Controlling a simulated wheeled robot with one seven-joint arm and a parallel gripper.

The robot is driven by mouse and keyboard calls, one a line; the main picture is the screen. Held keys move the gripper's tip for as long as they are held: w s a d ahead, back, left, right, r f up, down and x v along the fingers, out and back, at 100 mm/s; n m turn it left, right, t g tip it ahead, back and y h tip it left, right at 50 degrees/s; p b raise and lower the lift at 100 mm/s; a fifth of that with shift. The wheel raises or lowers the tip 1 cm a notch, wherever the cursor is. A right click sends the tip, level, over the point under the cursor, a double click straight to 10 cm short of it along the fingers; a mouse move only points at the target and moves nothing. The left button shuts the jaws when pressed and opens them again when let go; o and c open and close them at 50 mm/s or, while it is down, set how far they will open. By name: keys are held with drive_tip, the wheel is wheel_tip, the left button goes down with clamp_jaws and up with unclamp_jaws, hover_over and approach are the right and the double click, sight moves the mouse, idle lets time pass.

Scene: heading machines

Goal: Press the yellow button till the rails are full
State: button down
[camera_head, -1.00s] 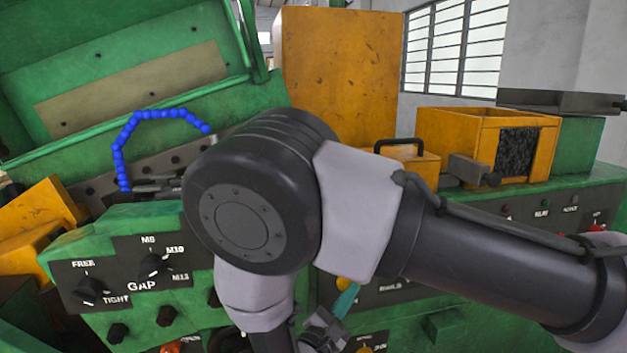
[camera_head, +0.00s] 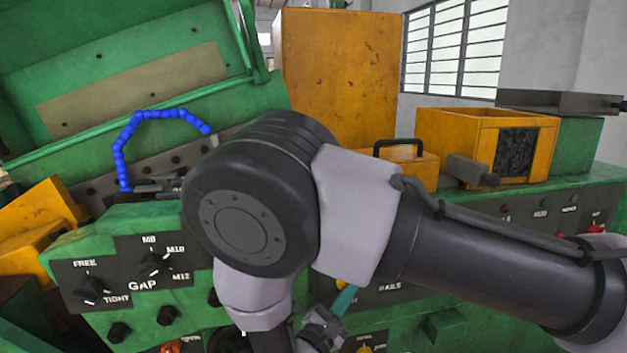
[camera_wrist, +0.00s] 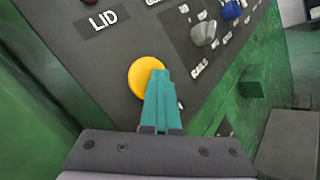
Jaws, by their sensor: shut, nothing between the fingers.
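The yellow button (camera_wrist: 143,74) is a round cap on the dark panel in the wrist view, near the LID label. My gripper (camera_wrist: 157,76) has teal fingers, shut and empty. Its tips overlap the button's right side; whether they touch it, I cannot tell. In the head view a sliver of the yellow button (camera_head: 341,284) shows beside my gripper (camera_head: 348,292), left of the RAILS label. My arm hides much of the machine front. I cannot make out how full the rails are.
A grey knob (camera_wrist: 204,33) and a blue knob (camera_wrist: 231,10) sit up and right of the button. A green block (camera_wrist: 251,82) juts out at right. The GAP panel (camera_head: 125,284) with black knobs is at left in the head view. An orange bin (camera_head: 460,130) stands behind.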

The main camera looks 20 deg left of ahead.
drive_tip(key=shift+w+a+r, duration=0.15)
drive_tip(key=shift+w+a, duration=0.3)
drive_tip(key=shift+w, duration=0.05)
drive_tip(key=shift+s+d+f, duration=0.1)
drive_tip(key=shift+s+d, duration=0.4)
drive_tip(key=shift+s, duration=0.3)
drive_tip(key=shift+s+d+f, duration=0.1)
drive_tip(key=shift+s+d, duration=0.4)
drive_tip(key=shift+s, duration=0.35)
drive_tip(key=shift+s+d, duration=0.5)
drive_tip(key=shift+s, duration=0.3)
drive_tip(key=shift+s, duration=0.15)
